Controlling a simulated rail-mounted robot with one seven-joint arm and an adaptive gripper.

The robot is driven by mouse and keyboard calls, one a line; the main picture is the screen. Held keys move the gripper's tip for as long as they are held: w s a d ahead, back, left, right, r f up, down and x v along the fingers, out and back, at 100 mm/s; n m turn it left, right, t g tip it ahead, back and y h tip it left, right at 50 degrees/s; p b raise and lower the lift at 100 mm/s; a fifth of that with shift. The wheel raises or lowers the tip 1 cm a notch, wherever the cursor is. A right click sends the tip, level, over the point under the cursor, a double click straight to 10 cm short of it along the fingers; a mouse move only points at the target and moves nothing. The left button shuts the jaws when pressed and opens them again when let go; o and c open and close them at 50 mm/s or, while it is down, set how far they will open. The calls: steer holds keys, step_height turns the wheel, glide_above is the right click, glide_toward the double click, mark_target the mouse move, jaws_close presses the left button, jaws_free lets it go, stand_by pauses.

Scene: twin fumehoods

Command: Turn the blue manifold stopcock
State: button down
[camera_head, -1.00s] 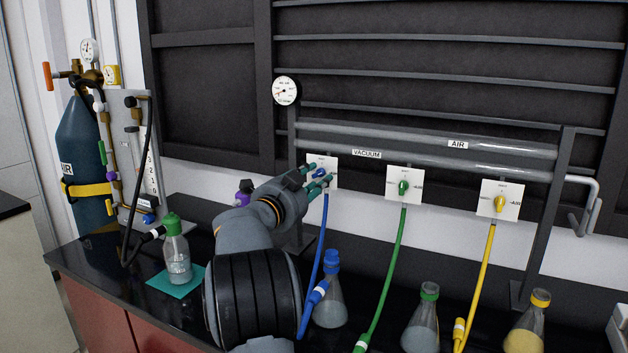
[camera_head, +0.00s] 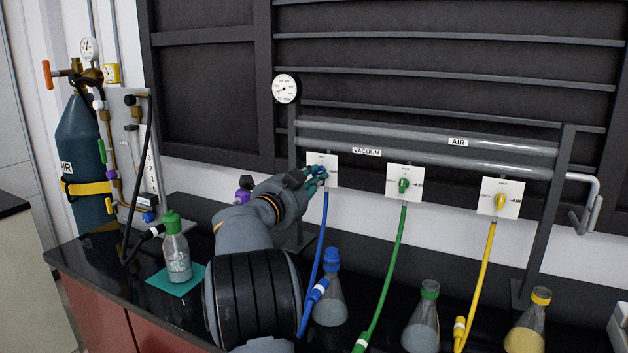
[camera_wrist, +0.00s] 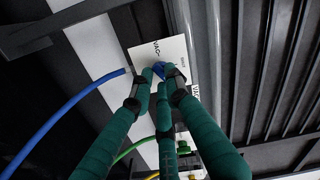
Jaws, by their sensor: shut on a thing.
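The blue manifold stopcock (camera_wrist: 159,69) sits on a white label plate (camera_wrist: 143,53) in the wrist view. In the head view its plate (camera_head: 331,165) hangs on the manifold's left, and the knob is mostly hidden by my fingers. My gripper (camera_head: 321,174) has teal fingers and reaches the plate from the left. In the wrist view my gripper (camera_wrist: 160,74) is shut on the blue stopcock, with fingertips on either side of it. A blue hose (camera_head: 318,245) hangs below the stopcock.
Green (camera_head: 404,186) and yellow (camera_head: 499,202) stopcocks sit to the right on their own plates. Flasks with blue (camera_head: 330,302), green (camera_head: 422,325) and yellow (camera_head: 526,325) caps stand below. A green-capped bottle (camera_head: 176,255) and gas cylinder (camera_head: 83,155) are at left.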

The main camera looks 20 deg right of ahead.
steer(key=shift+m+b, duration=1.95)
steer(key=shift+m, duration=0.75)
steer(key=c, duration=1.7)
jaws_free()
steer(key=shift+a, duration=0.1)
steer(key=shift+a, duration=0.1)
steer(key=v, duration=1.1)
steer(key=shift+s+a, duration=0.25)
steer(key=shift+a, duration=0.05)
